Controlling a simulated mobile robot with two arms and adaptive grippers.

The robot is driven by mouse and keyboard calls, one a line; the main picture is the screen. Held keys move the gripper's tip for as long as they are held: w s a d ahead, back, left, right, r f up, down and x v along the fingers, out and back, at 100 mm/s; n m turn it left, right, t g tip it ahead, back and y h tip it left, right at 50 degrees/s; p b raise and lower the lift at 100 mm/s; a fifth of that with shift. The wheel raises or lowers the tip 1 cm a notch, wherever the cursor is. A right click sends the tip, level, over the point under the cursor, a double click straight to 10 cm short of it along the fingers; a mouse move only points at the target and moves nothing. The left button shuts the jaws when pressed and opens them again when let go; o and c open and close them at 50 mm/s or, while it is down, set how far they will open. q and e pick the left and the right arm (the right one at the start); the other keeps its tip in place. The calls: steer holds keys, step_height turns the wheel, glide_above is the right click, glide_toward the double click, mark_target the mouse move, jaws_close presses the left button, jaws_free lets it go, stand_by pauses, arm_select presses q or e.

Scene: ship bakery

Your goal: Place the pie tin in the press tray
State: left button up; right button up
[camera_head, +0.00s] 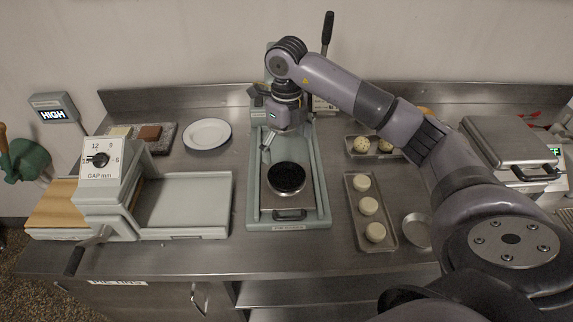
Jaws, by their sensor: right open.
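A shallow round metal tin (417,232), which looks like the pie tin, lies on the counter right of the dough tray, close to my right arm. The press (317,190) stands at the middle of the counter. Its sliding tray (290,205) is at the front, with a handle and a dark round disc (286,178) on it. My right gripper (267,153) is open above the press, just behind the disc, with no object visible in it. It is well left of the tin. My left gripper is not in view.
A tray (352,205) with several dough balls lies right of the press, another tray (352,150) behind it. A dough sheeter (185,203) and a white plate (207,134) are left. A closed metal appliance (510,145) stands at the right. Bare counter lies in front.

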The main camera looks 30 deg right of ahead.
steer(key=shift+r, duration=1.25)
